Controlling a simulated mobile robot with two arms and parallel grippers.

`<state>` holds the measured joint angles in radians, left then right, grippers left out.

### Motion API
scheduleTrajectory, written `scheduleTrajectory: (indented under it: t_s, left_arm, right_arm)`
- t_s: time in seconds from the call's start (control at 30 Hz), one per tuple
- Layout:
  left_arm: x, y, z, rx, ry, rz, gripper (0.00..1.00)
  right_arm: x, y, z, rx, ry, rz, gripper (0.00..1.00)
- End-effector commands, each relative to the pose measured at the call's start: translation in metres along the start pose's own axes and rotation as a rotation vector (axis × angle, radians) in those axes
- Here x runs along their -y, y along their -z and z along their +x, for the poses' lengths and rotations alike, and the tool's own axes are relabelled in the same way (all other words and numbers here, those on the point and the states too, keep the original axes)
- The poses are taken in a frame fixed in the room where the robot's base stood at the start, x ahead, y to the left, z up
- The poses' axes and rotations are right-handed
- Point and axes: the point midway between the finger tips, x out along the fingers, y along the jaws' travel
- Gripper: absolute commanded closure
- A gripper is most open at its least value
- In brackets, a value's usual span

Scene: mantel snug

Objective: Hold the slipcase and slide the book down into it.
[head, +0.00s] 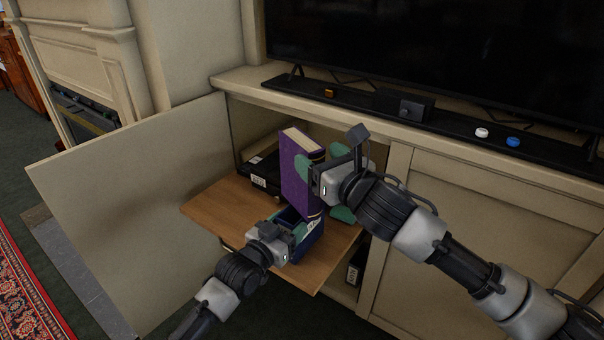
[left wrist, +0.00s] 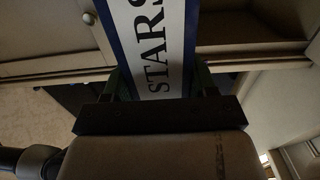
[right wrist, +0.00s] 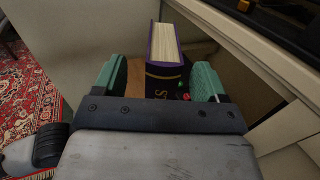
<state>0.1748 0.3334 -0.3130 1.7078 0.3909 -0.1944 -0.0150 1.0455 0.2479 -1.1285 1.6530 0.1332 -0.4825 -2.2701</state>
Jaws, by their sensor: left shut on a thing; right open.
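The purple book (head: 297,172) stands upright, pages up, with its lower end at the mouth of the dark blue slipcase (head: 313,243). How deep it sits inside is hidden. My left gripper (head: 297,232) is shut on the slipcase on the pull-out shelf. The left wrist view shows the slipcase's white label (left wrist: 157,45) reading STARS between the fingers. My right gripper (head: 325,180) is open at the book's spine side. In the right wrist view, the book (right wrist: 165,55) stands between the spread green fingers, with visible gaps.
The wooden pull-out shelf (head: 215,208) extends from the open cabinet. A black box (head: 262,172) lies at its back left. The open cabinet door (head: 125,190) stands to the left. The mantel ledge (head: 245,84) and television (head: 430,50) are above and behind.

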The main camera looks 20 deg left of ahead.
Motion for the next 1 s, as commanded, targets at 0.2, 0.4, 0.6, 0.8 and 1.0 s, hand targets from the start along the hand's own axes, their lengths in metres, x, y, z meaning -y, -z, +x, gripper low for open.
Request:
scheduleTrajectory:
  t_s: [0.2, 0.4, 0.6, 0.8, 1.0]
  left_arm:
    - [0.000, 0.001, 0.000, -0.002, 0.000, 0.000, 0.68]
    - [0.000, 0.001, 0.000, -0.002, 0.000, 0.000, 0.68]
    - [0.000, 0.001, 0.000, -0.002, 0.000, 0.000, 0.68]
    - [0.000, 0.001, 0.000, -0.002, 0.000, 0.001, 0.68]
    - [0.000, 0.001, 0.000, -0.002, 0.000, 0.001, 0.68]
  right_arm:
    - [0.004, 0.000, 0.029, 0.000, 0.000, 0.004, 0.28]
    - [0.004, 0.000, 0.047, 0.001, -0.001, 0.001, 0.28]
    - [0.005, 0.000, 0.049, 0.001, -0.001, 0.001, 0.28]
    - [0.005, 0.001, 0.049, 0.001, -0.001, 0.001, 0.48]
    - [0.005, 0.001, 0.049, 0.000, 0.000, 0.001, 0.78]
